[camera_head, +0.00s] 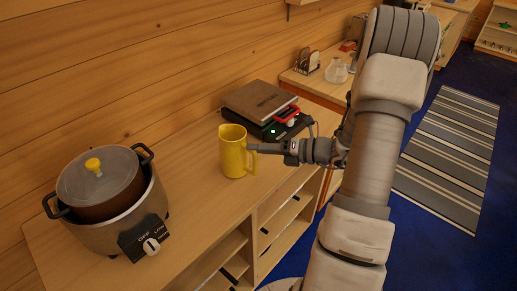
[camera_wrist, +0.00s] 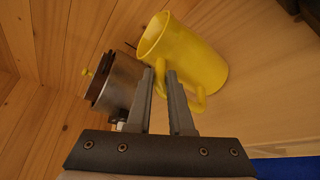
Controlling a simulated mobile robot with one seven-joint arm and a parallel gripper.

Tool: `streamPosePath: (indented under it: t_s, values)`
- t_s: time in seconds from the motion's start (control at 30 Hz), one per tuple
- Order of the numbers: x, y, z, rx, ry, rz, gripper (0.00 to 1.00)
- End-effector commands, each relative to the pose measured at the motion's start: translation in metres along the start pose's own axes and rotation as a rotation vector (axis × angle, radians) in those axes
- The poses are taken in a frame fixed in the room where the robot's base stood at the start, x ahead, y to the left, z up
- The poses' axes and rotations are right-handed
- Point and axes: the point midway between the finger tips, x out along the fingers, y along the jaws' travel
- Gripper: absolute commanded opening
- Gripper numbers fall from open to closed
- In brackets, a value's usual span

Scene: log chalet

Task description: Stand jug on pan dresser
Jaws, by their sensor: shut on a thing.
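The yellow jug (camera_head: 233,151) stands upright on, or very close above, the top of the wooden dresser (camera_head: 190,205); I cannot tell if its base touches. My gripper (camera_head: 254,148) reaches in from the right and is shut on the jug's handle. In the wrist view the jug (camera_wrist: 187,52) is just beyond the fingertips (camera_wrist: 167,76), with its open rim to the upper left and its handle at the fingers. A cooker with a dark pan (camera_head: 103,183) and a yellow-knobbed lid stands on the dresser's left part.
A black appliance with a brown lid and red handle (camera_head: 262,103) sits behind the jug. A glass vessel (camera_head: 336,71) and a rack (camera_head: 307,61) stand on a farther surface. The dresser top between cooker and jug is clear. A striped rug (camera_head: 450,150) lies on the blue floor.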

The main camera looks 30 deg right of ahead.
Motion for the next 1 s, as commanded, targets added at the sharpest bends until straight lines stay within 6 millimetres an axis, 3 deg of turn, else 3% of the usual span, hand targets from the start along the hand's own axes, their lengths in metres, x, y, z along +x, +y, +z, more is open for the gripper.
streamPosePath:
  t_s: [0.37, 0.4, 0.53, 0.87, 1.0]
  values:
    - [0.001, -0.002, 0.0, -0.005, -0.003, 0.005, 0.0]
    - [0.001, -0.003, -0.001, -0.002, -0.001, 0.0, 0.27]
    - [0.001, -0.003, -0.001, -0.002, -0.001, 0.0, 0.49]
    - [0.0, 0.0, 0.001, -0.003, -0.001, 0.001, 0.49]
    - [-0.016, -0.002, 0.001, -0.002, -0.004, -0.001, 0.49]
